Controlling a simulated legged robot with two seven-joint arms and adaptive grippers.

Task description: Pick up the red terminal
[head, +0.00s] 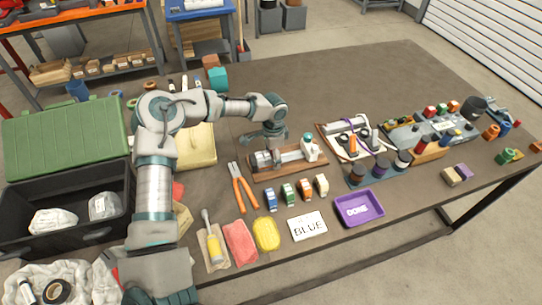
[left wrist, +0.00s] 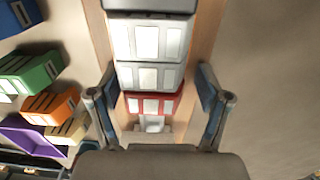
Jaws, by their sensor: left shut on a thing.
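The red terminal (left wrist: 152,104) sits on the rail in the left wrist view, below two grey-white blocks (left wrist: 150,76). My left gripper (left wrist: 158,95) has a finger on each side of it and is shut on it. In the head view my left gripper (head: 270,136) is low over the rail (head: 290,157) on its wooden board (head: 275,174), hiding the red terminal. My right gripper is not in view.
Blue (head: 270,199), green (head: 289,194), orange (head: 305,189) and beige (head: 321,185) terminals stand in front of the board. A purple DONE tray (head: 382,216) and a BLUE card (head: 307,226) lie nearby. Pliers (head: 241,189) lie left.

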